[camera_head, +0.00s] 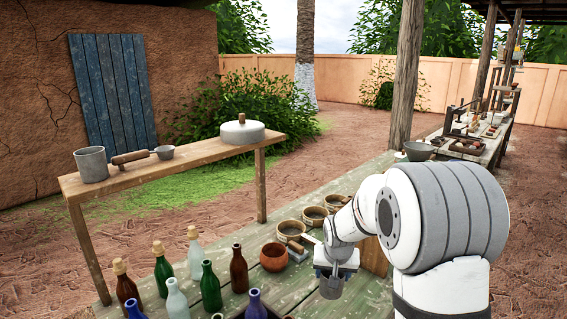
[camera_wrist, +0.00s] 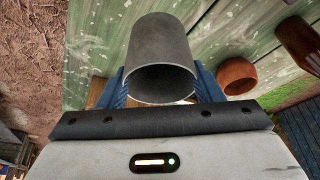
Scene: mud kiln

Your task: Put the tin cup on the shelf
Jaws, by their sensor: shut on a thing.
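The tin cup (camera_wrist: 160,42) is a plain grey metal cup. My gripper (camera_wrist: 160,90) is shut on it, with a blue finger on each side, in the wrist view. In the head view my gripper (camera_head: 335,272) holds the cup (camera_head: 331,288) low over the green, worn table, at the lower middle. I cannot tell whether the cup touches the table. The shelf (camera_head: 200,157) is a raised wooden plank on legs at the left, along the far side of the table. My gripper is to the right of it and lower.
Bare plank shows between ladle and pot. Several bottles (camera_head: 210,287), a clay bowl (camera_head: 273,257) and several round sieves (camera_head: 314,215) stand on the table (camera_head: 345,187).

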